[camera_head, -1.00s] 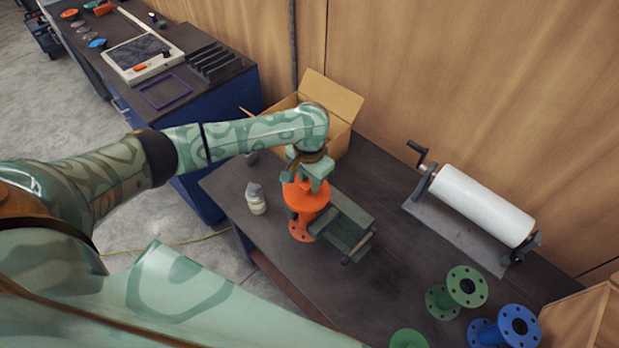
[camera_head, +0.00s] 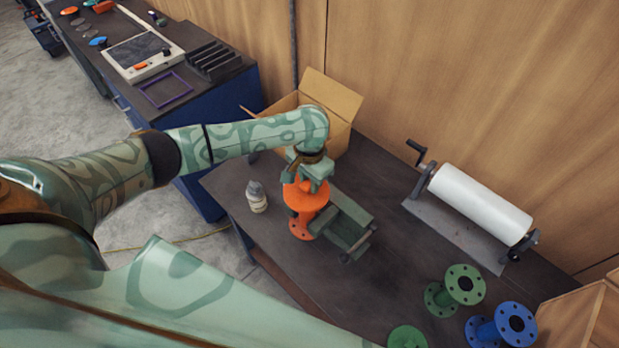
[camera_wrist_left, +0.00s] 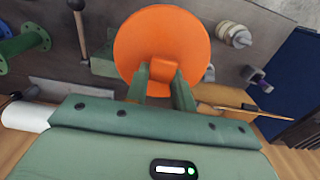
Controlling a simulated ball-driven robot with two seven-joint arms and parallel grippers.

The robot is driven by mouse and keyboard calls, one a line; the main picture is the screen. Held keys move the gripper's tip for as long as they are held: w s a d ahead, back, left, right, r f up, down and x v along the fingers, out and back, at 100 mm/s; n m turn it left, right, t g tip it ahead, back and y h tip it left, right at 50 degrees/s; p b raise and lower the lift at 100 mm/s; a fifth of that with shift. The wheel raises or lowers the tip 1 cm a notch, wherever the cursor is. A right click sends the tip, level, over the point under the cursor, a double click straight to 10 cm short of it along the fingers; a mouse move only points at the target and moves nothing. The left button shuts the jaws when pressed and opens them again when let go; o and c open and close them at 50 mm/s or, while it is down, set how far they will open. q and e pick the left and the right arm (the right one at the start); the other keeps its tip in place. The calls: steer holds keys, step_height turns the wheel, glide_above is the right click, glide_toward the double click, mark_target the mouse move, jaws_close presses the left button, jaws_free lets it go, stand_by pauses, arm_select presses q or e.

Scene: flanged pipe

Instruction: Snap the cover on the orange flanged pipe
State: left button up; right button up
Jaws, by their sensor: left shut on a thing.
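The orange flanged pipe (camera_head: 303,232) stands upright beside a green vise (camera_head: 348,222) on the dark workbench. My left gripper (camera_head: 306,178) is right above its top end. In the left wrist view, my left gripper (camera_wrist_left: 163,83) is shut on the raised tab of a round orange cover (camera_wrist_left: 150,38). The cover hides the pipe's top flange from that side. In the head view the orange at the top is partly behind the gripper, and I cannot tell whether the cover is fully seated. My right gripper is not in view.
An open cardboard box (camera_head: 335,98) is behind the arm. A white roll on a stand (camera_head: 480,205) is at right. Green (camera_head: 460,288) and blue (camera_head: 510,325) flanged pipes stand at the front right.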

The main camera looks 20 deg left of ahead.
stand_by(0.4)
arm_select(q)
steer(key=o, duration=1.5)
steer(key=shift+r, duration=2.75)
steer(key=shift+c, duration=0.2)
jaws_close()
steer(key=shift+f, duration=0.25)
